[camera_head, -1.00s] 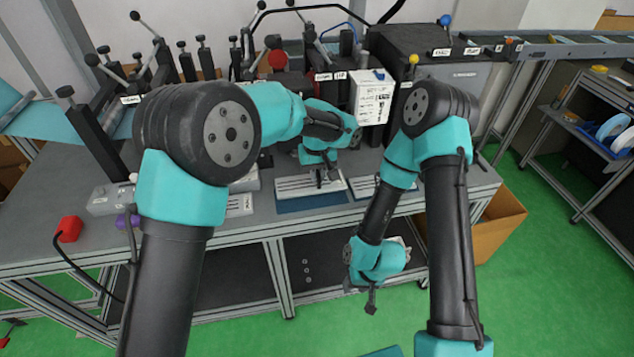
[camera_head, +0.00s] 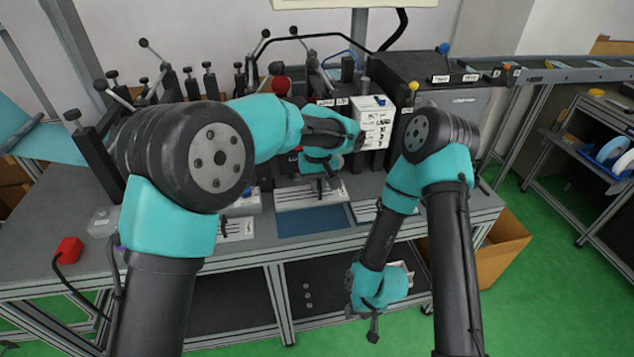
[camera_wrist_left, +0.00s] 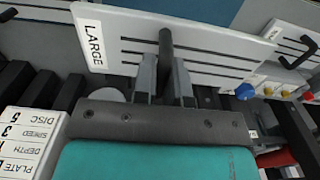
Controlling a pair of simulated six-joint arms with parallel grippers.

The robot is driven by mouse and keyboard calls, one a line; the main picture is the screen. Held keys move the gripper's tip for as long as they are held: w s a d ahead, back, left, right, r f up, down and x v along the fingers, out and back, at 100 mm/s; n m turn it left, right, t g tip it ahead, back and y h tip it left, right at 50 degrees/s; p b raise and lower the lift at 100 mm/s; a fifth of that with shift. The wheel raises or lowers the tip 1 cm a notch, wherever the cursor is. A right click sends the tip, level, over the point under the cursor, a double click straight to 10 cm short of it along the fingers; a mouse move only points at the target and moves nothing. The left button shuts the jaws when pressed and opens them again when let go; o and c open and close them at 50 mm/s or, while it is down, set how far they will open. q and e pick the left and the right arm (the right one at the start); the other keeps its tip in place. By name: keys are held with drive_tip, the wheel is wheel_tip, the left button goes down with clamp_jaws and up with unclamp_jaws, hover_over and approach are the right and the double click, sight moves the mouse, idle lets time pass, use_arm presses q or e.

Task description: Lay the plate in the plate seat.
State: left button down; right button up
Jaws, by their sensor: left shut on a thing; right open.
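The white slotted plate (camera_head: 295,196) is in the middle of the bench, beyond a blue mat (camera_head: 312,222). In the left wrist view the plate (camera_wrist_left: 215,50) carries a LARGE label. My left gripper (camera_head: 328,186) is shut on the plate's black handle (camera_wrist_left: 166,45); the fingers (camera_wrist_left: 164,78) stand either side of it. I cannot tell whether the plate is lifted clear of what lies beneath. The plate seat cannot be made out; my arm hides part of the machine behind. My right gripper (camera_head: 374,328) hangs open in front of the bench, away from the plate.
Other slotted plates lie left (camera_head: 237,228) and right (camera_head: 368,211) of the mat. A white set-up card box (camera_head: 372,125) stands behind on the right. A red box (camera_head: 68,250) is at left.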

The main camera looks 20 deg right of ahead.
use_arm(q)
drive_tip(key=a+r, duration=0.3)
drive_tip(key=a, duration=0.9)
drive_tip(key=s+a+r, duration=0.1)
drive_tip(key=a+r, duration=0.3)
drive_tip(key=a, duration=0.9)
drive_tip(key=s+a+r, duration=0.1)
drive_tip(key=a+r, duration=0.2)
drive_tip(key=a, duration=0.9)
drive_tip(key=shift+a+r+n, duration=0.35)
drive_tip(key=shift+a+n, duration=0.05)
